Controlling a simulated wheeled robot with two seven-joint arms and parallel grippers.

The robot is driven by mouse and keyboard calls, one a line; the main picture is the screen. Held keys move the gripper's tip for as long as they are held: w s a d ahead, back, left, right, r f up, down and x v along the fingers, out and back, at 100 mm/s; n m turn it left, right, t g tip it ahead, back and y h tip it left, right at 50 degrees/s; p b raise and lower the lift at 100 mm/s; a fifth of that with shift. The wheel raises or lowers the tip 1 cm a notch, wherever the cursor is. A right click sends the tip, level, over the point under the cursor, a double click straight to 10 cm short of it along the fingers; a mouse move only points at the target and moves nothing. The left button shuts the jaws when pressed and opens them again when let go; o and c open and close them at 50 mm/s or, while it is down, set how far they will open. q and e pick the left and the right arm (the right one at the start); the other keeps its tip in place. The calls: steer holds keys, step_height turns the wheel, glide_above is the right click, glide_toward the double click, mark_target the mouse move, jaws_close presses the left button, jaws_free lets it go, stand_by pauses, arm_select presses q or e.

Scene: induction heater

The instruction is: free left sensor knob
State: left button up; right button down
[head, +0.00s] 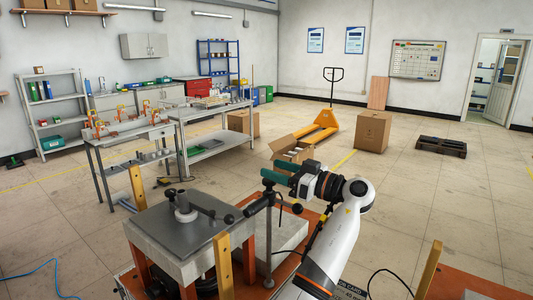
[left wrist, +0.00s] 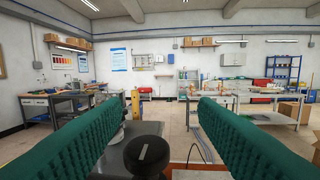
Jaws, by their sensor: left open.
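My left gripper (head: 273,172) has teal ribbed fingers and points left in the head view, above a dark upright post (head: 269,240) with black clamp parts and a ball-ended handle. In the left wrist view its fingers (left wrist: 160,112) are wide apart with nothing between their tips. A black knob (left wrist: 147,156) with a pale mark shows low between the fingers, close to the camera and apart from them. I cannot tell which black part in the head view is this knob. My right gripper is not in view.
A grey plate (head: 160,228) bears a round metal piece (head: 183,205) with a dark arm left of the post. A yellow-orange upright (head: 223,262) stands in front. Workbenches (head: 212,148) stand behind, with open floor between.

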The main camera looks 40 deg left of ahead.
arm_select(q)
steer(key=s+d+f+m+t+h+p, duration=0.2)
steer(key=s+d+m+t+p, duration=0.3)
steer(key=d+m+t+p, duration=0.45)
steer(key=w+a+n+p, duration=0.1)
steer(key=a, duration=0.3)
steer(key=w+a+n+t+p, duration=0.1)
steer(key=a, duration=0.2)
steer(key=w+a+n+p, duration=0.1)
steer(key=a, duration=0.3)
steer(key=shift+w+a+f+t, duration=0.15)
steer(key=shift+w+a+t, duration=0.1)
steer(key=shift+w+a, duration=0.05)
steer(key=shift+w+a+f, duration=0.15)
steer(key=shift+w+a, duration=0.15)
steer(key=shift+a, duration=0.35)
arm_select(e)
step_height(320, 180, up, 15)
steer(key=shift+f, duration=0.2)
arm_select(q)
steer(key=shift+c, duration=0.3)
